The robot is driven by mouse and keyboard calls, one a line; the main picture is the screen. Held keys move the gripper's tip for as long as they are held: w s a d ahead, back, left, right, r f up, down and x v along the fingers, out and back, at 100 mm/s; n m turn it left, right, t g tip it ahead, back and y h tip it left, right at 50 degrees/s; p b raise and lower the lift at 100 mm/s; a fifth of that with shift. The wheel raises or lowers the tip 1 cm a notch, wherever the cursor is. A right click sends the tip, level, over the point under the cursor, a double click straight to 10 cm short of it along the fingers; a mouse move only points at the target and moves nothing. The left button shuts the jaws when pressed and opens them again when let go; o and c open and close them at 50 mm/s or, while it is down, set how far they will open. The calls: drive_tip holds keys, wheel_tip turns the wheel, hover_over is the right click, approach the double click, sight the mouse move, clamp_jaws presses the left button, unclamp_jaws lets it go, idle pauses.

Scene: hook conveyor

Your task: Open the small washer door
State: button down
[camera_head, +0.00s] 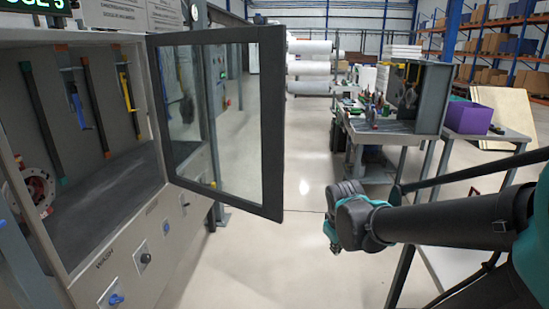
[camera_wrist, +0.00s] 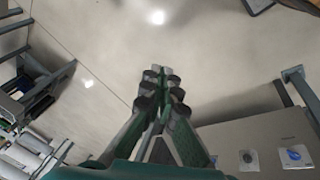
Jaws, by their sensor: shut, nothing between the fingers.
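The washer door (camera_head: 216,120) is a dark-framed glass panel. In the head view it stands swung wide open, out to the right of the grey washer cabinet (camera_head: 130,245). The cabinet's inside (camera_head: 100,170) is exposed. My gripper shows in the wrist view (camera_wrist: 160,88) with its fingers together and nothing between them, over bare floor. In the head view my arm reaches in from the right. Its end is to the right of the door, apart from it; the fingertips are hard to make out there.
Blue knobs (camera_head: 115,299) sit on the cabinet front. A cluttered workbench (camera_head: 385,125) stands behind, with a purple bin (camera_head: 468,117) at its right. White rolls (camera_head: 310,67) are at the back. The floor (camera_head: 290,240) between door and arm is clear.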

drive_tip(key=w+a+r+n+t+h, duration=0.2)
drive_tip(key=w+a+r+n, duration=0.2)
drive_tip(key=a+r+n, duration=0.95)
drive_tip(key=w+a+r+n+t+h, duration=0.15)
drive_tip(key=w+a+r+n, duration=0.25)
drive_tip(key=a+r+n, duration=0.95)
drive_tip(key=m, duration=0.3)
approach(280, 158)
drive_tip(key=shift+t, duration=0.35)
drive_tip(key=f, duration=0.1)
drive_tip(key=w+d+f, duration=0.1)
drive_tip(key=f, duration=0.1)
drive_tip(key=w+f, duration=0.1)
drive_tip(key=shift+d+f, duration=0.2)
drive_tip(key=shift+f, duration=0.15)
drive_tip(key=shift+w+d, duration=0.35)
drive_tip(key=shift+w, duration=0.3)
